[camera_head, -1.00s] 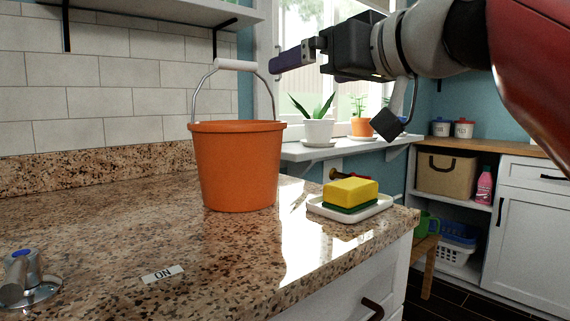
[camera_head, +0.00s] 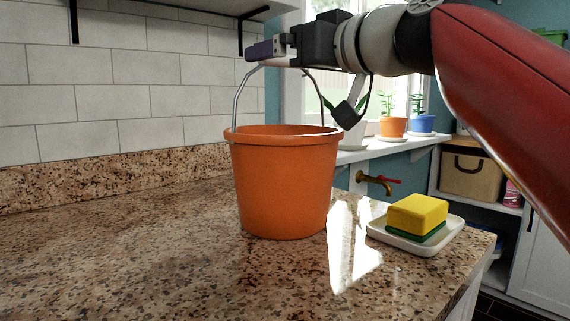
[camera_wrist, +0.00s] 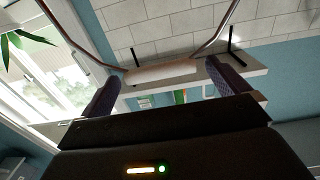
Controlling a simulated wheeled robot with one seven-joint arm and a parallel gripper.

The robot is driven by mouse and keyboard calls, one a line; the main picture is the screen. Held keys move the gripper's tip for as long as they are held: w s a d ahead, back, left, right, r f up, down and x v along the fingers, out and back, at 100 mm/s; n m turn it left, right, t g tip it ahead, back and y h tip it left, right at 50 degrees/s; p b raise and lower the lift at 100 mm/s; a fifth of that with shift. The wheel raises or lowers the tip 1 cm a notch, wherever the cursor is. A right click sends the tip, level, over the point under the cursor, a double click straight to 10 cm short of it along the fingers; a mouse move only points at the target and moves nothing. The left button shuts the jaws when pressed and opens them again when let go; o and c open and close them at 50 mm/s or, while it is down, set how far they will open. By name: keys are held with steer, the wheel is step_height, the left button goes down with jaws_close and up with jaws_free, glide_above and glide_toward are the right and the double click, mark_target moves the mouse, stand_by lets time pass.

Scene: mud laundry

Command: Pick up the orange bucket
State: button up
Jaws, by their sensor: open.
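The orange bucket (camera_head: 283,190) stands upright on the granite counter with its wire handle raised. The handle's white grip (camera_wrist: 160,74) crosses the wrist view, between the two dark purple fingertips. My gripper (camera_head: 263,50) is at the top of the handle in the head view, with its fingers pointing left and largely covering the white grip. In the wrist view my gripper (camera_wrist: 161,72) is open, one finger near each end of the grip. I cannot tell whether the fingers touch it.
A yellow and green sponge (camera_head: 417,214) lies on a white dish (camera_head: 440,240) right of the bucket. A brass tap (camera_head: 374,182) and a window sill with potted plants (camera_head: 393,126) are behind. The counter (camera_head: 120,240) left of the bucket is clear.

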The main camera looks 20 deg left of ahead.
steer(key=shift+p+x, duration=0.3)
steer(key=shift+x, duration=0.9)
steer(key=c, duration=1.2)
steer(key=shift+r, duration=0.2)
step_height(320, 180, up, 8)
steer(key=p, duration=0.4)
steer(key=shift+f+p, duration=0.2)
steer(key=shift+p, duration=0.1)
steer(key=shift+r, duration=1)
